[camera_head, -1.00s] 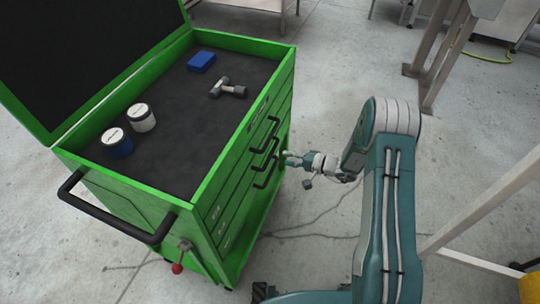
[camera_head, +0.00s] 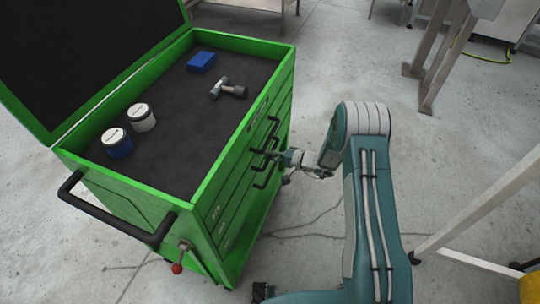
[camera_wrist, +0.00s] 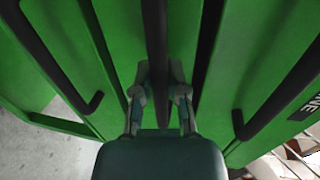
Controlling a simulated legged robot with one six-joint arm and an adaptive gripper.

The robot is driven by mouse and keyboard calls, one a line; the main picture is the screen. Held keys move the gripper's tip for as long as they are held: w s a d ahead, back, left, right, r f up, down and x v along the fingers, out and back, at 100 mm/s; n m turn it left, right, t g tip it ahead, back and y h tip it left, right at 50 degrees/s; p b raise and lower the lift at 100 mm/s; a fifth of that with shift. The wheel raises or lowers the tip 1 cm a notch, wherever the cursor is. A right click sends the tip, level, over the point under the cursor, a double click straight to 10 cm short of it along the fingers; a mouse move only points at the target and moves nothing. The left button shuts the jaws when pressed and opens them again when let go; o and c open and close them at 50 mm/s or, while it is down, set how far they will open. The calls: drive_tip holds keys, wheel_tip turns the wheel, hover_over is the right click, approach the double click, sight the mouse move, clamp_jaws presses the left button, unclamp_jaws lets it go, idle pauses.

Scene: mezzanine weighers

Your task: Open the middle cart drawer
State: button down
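The green cart (camera_head: 240,165) stands at left with its drawer fronts facing my arm. Black bar handles show on its front: an upper one (camera_head: 273,128), a middle one (camera_head: 263,146) and a lower one (camera_head: 264,178). My gripper (camera_head: 276,158) is at the middle handle, and its fingertips are partly hidden in the head view. In the wrist view, the two fingers of my gripper (camera_wrist: 160,88) stand apart on either side of the middle handle (camera_wrist: 156,40). The middle drawer looks shut, flush with its neighbours.
On the cart's dark top lie a blue box (camera_head: 202,61), a dumbbell-like grey tool (camera_head: 228,88) and two jars (camera_head: 142,117). A black side handle (camera_head: 110,222) and red-knobbed lever (camera_head: 178,267) are at the near end. Floor before the drawers is clear.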

drive_tip(key=shift+f, duration=0.15)
drive_tip(key=f+v, duration=0.3)
drive_tip(key=v, duration=1.2)
drive_tip(key=d+f+v, duration=0.1)
drive_tip(key=f+v, duration=0.2)
drive_tip(key=v, duration=1.2)
drive_tip(key=shift+s+d+f, duration=0.25)
drive_tip(key=shift+s+d, duration=0.05)
drive_tip(key=shift+d, duration=0.05)
drive_tip(key=c, duration=0.6)
unclamp_jaws()
drive_tip(key=shift+c, duration=0.2)
drive_tip(key=shift+w, duration=0.1)
drive_tip(key=shift+r, duration=0.1)
drive_tip(key=v, duration=1.2)
